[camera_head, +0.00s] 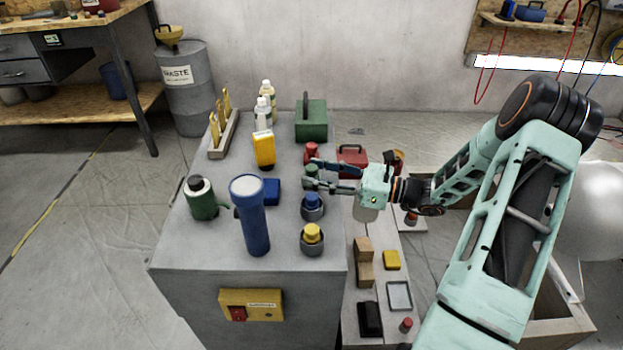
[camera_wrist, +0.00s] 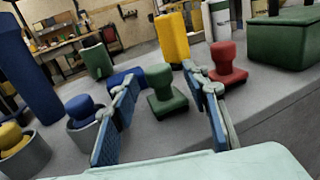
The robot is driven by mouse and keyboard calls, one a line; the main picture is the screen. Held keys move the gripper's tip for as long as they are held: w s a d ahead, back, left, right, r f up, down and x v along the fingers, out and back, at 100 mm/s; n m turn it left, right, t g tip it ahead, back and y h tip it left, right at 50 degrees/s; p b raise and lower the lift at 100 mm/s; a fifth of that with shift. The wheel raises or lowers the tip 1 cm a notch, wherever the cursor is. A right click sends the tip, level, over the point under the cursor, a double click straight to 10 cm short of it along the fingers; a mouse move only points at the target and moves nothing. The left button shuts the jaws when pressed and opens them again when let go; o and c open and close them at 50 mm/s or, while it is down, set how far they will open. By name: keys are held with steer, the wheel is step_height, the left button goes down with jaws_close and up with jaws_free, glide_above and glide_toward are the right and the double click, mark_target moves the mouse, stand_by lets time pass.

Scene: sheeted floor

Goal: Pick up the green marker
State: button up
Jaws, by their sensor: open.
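The green marker (camera_wrist: 165,95) is a knob-shaped piece with a square base, upright on the grey surface in the wrist view. In the head view it shows partly, as a green top (camera_head: 311,170) at my fingertips. My gripper (camera_wrist: 160,74) is open and empty, with one blue-grey finger on each side of the marker in the picture. The marker seems to lie between or just beyond the fingertips; I cannot tell whether they touch it. In the head view my gripper (camera_head: 313,174) reaches in from the right, low over the bench.
A red marker (camera_wrist: 228,65) stands close beside the right finger. Blue (camera_head: 312,206) and yellow (camera_head: 312,239) markers sit in grey holders nearer the front. A tall blue cylinder (camera_head: 252,220), a yellow bottle (camera_head: 263,149) and a green box (camera_head: 312,124) also stand on the bench (camera_head: 190,252).

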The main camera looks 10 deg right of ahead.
jaws_close()
stand_by(0.3)
steer(key=shift+r, duration=0.1)
steer(key=shift+r+p, duration=0.3)
steer(key=shift+r, duration=0.35)
steer(key=s+a+r+p, duration=0.3)
steer(key=s+r+p, duration=0.3)
steer(key=s+r, duration=0.65)
steer(key=w+d+r+m+t+h+p, duration=0.1)
steer(key=w+r+m+t+h+p, duration=0.2)
steer(key=p, duration=0.9)
steer(key=w+d+r+m+t+h+p, duration=0.1)
steer(key=w+r+m+t+h+p, duration=0.2)
steer(key=r+p, duration=0.7)
steer(key=shift+w+t+h+p, duration=0.5)
steer(key=shift+w+p, duration=0.25)
steer(key=shift+p, duration=0.15)
